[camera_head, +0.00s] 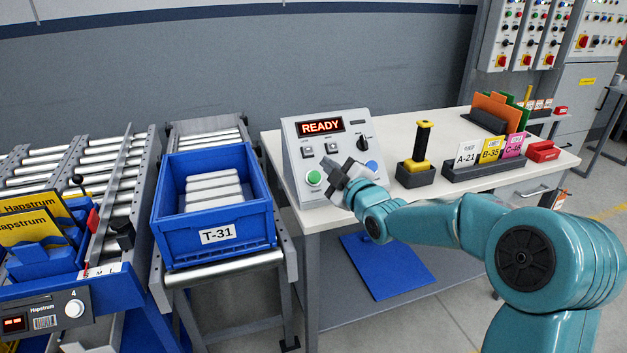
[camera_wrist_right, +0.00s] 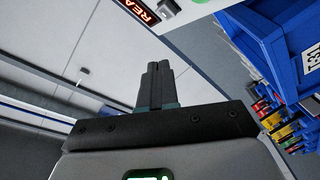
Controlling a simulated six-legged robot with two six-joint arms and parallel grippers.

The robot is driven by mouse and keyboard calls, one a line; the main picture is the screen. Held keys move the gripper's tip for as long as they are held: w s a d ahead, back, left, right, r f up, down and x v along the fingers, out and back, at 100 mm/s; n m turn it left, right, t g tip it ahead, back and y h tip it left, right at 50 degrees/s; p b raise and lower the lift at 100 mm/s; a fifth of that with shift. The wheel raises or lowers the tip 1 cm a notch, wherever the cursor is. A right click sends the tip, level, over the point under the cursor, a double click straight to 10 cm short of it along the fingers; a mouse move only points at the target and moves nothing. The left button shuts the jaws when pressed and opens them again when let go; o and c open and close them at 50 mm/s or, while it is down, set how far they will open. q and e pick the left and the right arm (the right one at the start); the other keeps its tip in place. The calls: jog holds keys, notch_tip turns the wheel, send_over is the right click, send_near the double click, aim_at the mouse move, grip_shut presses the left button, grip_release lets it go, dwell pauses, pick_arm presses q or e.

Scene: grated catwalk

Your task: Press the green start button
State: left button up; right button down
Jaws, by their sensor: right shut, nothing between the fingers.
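The green start button (camera_head: 314,178) is at the lower left of a grey sloped control box (camera_head: 291,138) on the white table. The box's display (camera_head: 321,127) reads READY. My right gripper (camera_head: 334,170) is shut and empty, in front of the box's face just right of the green button. I cannot tell whether it touches the box. In the wrist view the shut fingers (camera_wrist_right: 157,72) point toward the box, whose display (camera_wrist_right: 139,10) and a bit of green (camera_wrist_right: 199,1) show at the top edge. My left gripper is not in view.
A blue button (camera_head: 372,165) and black knob (camera_head: 364,143) are on the same box. A blue tote (camera_head: 218,237) labelled T-31 stands on rollers at left. A yellow-handled tool (camera_head: 422,140) in its holder and a card rack (camera_head: 485,168) stand right of the box.

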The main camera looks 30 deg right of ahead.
aim_at(315, 177)
jog(key=shift+w, duration=0.1)
jog(key=w+d+f+b, duration=0.1)
jog(key=w+f, duration=0.5)
jog(key=shift+d+f, duration=0.15)
dwell(0.5)
jog(key=shift+b, duration=0.3)
dwell(1.3)
jog(key=shift+w+f+b, duration=0.2)
jog(key=shift+f+b, duration=0.15)
jog(key=shift+b, duration=0.3)
jog(key=shift+r, duration=0.1)
